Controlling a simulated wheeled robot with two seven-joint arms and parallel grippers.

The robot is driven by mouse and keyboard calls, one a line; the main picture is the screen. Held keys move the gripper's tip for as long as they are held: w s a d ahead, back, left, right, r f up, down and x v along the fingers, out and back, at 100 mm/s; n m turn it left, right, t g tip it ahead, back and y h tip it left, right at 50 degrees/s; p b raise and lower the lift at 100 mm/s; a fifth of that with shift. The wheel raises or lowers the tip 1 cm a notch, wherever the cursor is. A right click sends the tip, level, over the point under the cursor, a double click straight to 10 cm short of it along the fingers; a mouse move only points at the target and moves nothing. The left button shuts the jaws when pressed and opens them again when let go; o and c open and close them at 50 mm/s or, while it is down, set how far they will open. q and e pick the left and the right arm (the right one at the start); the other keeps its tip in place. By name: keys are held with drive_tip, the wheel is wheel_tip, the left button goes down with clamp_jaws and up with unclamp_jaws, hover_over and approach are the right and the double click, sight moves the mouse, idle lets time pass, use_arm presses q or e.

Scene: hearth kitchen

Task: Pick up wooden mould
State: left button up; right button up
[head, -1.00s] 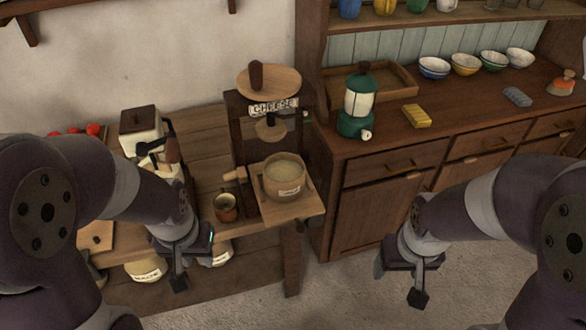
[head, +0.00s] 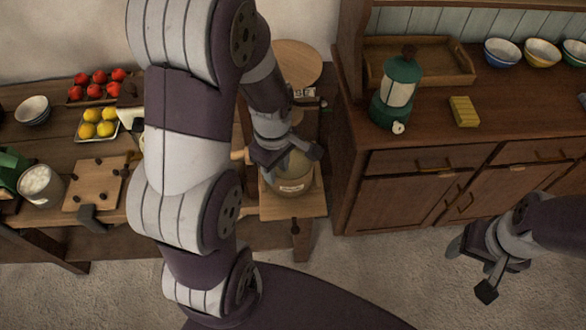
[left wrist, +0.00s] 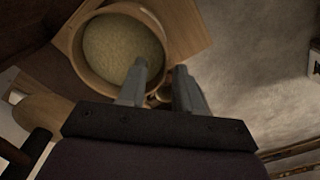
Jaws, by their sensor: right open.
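The wooden mould (head: 292,187) is a round, pale wooden tub with a label. It stands on the press's wooden board and holds a pale, grainy filling. In the left wrist view the mould (left wrist: 83,74) shows from above, close ahead. My left gripper (head: 290,160) is over the mould and hides part of it. In the left wrist view its fingers (left wrist: 162,70) are apart, one over the filling and the other beyond the rim. I cannot tell whether they touch the mould. My right gripper (head: 486,288) is open and empty over the floor, in front of the cabinet.
The press's round wooden top (head: 297,62) rises behind the mould. A green lantern (head: 395,95) and a yellow block (head: 464,111) stand on the cabinet at right. Red fruit, lemons (head: 98,122) and a white bucket (head: 42,185) are on the table left of my arm.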

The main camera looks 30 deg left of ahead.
sight(277, 190)
use_arm(q)
drive_tip(key=f, duration=0.5)
drive_tip(key=shift+s+f, duration=0.1)
drive_tip(key=shift+s, duration=0.3)
drive_tip(key=shift+f, duration=0.35)
drive_tip(key=shift+w, duration=0.25)
drive_tip(key=shift+s, duration=0.1)
clamp_jaws()
